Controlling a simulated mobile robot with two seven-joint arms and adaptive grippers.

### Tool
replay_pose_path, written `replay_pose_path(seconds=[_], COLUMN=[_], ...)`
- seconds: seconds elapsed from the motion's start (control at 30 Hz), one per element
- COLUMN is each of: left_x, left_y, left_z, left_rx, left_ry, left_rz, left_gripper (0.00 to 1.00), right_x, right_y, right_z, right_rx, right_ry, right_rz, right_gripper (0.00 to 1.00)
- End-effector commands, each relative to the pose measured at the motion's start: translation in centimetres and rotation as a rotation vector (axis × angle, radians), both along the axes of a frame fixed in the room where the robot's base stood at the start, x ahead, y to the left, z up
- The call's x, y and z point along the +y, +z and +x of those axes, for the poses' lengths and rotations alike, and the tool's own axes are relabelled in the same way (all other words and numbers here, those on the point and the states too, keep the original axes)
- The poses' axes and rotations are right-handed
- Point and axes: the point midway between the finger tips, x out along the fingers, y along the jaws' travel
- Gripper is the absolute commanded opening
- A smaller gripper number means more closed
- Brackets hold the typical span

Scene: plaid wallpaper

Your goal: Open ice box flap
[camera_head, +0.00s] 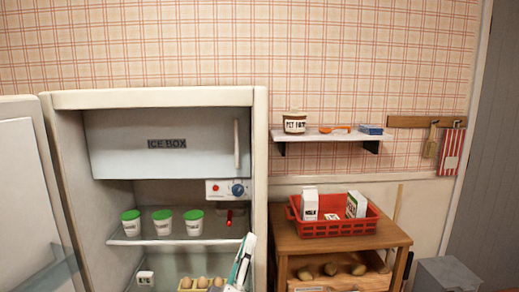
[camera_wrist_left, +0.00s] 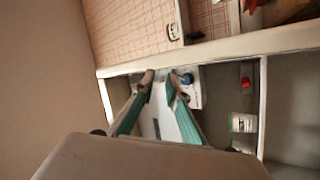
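The ice box flap (camera_head: 165,160) is a pale grey panel labelled "ICE BOX" at the top of the open fridge, and it is shut. Its upright white handle (camera_head: 236,145) is near the flap's right edge. My left gripper (camera_head: 245,245) is low at the fridge's right side, below the flap and its handle. In the left wrist view, its teal fingers with brown tips (camera_wrist_left: 163,80) are spread apart. A pale surface shows between them, with no object clearly gripped. My right gripper is in neither view.
A control box with a blue knob (camera_head: 237,189) is under the flap's right end. Green-lidded tubs (camera_head: 163,223) stand on the shelf (camera_head: 180,240); eggs (camera_head: 202,283) sit below. The fridge door (camera_head: 35,190) stands open at left. A red basket (camera_head: 335,227) is on the right-hand table.

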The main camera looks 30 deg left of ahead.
Motion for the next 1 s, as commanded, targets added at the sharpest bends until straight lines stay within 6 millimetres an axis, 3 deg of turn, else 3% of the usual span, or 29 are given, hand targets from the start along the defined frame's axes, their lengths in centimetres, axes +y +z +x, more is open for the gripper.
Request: replay_pose_path(seconds=[0.03, 0.13, 0.3, 0.4, 0.53, 0.7, 0.83, 1.0], left_x=[2.5, 7.8, 14.6, 16.4, 15.7, 11.9, 9.7, 9.3], left_y=[4.1, 9.6, 14.5, 16.0, 18.0, 20.9, 22.3, 22.6], left_z=[0.2, 0.1, 0.3, 1.5, 4.0, 6.5, 7.1, 8.1], left_rx=[-0.097, -0.259, -0.451, -0.501, -0.481, -0.361, -0.285, -0.256], left_ry=[0.023, 0.054, 0.036, -0.023, -0.15, -0.327, -0.408, -0.428], left_rz=[-0.138, -0.44, -0.964, -1.273, -1.637, -1.951, -2.053, -2.083], left_gripper=[0.14, 0.14, 0.14, 0.14, 0.14, 0.14, 0.14, 0.14], right_x=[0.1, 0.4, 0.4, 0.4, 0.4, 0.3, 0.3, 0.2], right_y=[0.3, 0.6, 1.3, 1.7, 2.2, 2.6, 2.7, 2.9], right_z=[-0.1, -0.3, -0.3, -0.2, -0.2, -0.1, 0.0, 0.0], right_rx=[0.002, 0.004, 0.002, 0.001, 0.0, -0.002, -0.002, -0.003], right_ry=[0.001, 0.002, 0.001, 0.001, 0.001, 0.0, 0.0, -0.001], right_rz=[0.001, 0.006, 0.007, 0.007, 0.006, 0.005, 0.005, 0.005], right_gripper=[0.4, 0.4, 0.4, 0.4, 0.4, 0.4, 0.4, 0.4])
